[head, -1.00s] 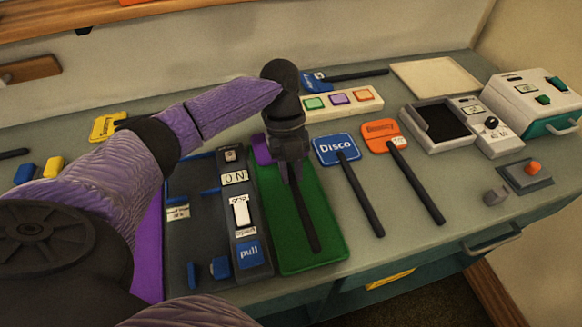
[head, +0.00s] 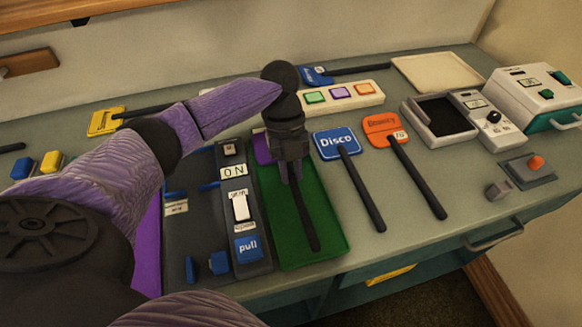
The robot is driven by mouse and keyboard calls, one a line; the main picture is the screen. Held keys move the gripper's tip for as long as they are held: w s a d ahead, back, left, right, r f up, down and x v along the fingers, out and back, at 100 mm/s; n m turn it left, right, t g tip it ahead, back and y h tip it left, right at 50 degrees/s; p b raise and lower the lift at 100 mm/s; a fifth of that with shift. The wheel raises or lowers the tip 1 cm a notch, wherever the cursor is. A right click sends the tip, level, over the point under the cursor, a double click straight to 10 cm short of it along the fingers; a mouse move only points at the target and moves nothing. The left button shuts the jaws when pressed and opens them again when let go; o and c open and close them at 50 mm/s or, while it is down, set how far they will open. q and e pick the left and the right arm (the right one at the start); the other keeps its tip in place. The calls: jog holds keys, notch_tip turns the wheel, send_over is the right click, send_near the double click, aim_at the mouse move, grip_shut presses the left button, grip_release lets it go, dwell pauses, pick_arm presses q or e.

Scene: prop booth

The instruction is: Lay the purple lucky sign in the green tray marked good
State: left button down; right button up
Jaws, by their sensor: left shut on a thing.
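The purple sign (head: 262,147) shows only in part behind my left gripper (head: 291,178). Its dark handle (head: 307,225) runs toward the front, over the green tray (head: 325,253). My left gripper points down over the tray and is shut on the sign. The sign lies along the tray, within or just above it; I cannot tell whether it touches the bottom. Its lettering and the tray's marking are hidden. My right gripper is not in view.
A dark panel with an ON label (head: 233,171) stands left of the tray. A blue Disco sign (head: 337,143) and an orange sign (head: 385,129) lie to the right. A button strip (head: 372,101) is behind.

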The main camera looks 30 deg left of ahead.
pick_arm(q)
jog(key=shift+f+b, duration=0.35)
jog(key=shift+f, duration=0.6)
dwell(0.9)
dwell(0.9)
jog(key=shift+c, duration=1.7)
grip_release()
notch_tip(320, 180, up, 8)
jog(key=p, duration=0.7)
jog(key=shift+p, duration=0.3)
jog(key=shift+f, duration=0.1)
